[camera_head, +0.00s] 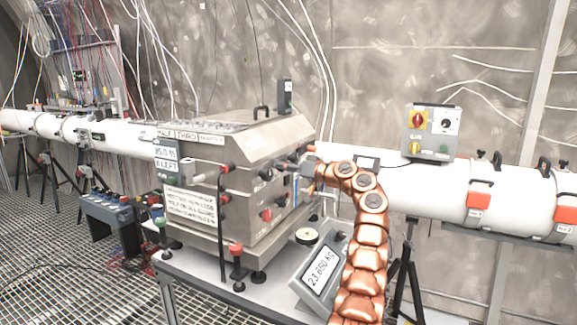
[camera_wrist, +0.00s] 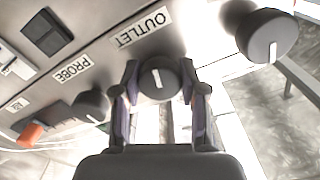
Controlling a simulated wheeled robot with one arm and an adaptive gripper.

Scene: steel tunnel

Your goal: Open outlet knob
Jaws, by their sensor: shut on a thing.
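The outlet knob (camera_wrist: 158,70), a dark grey round knob with a white line, sits below the upside-down OUTLET label (camera_wrist: 143,27) in the wrist view. Its white line points roughly up and down in that picture. My gripper (camera_wrist: 160,84) is shut on the knob, with one purple-padded finger on each side. In the head view my gripper (camera_head: 308,168) is at the right side of the steel box (camera_head: 240,150), at the end of my copper-coloured arm. The outlet knob cannot be made out there.
A second grey knob (camera_wrist: 92,104) is beside the PROBE label (camera_wrist: 73,70). A larger knob (camera_wrist: 268,38) is at upper right, and an orange knob (camera_wrist: 30,133) at lower left. The white pipe (camera_head: 420,185) and a scale display (camera_head: 322,270) are close to my arm.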

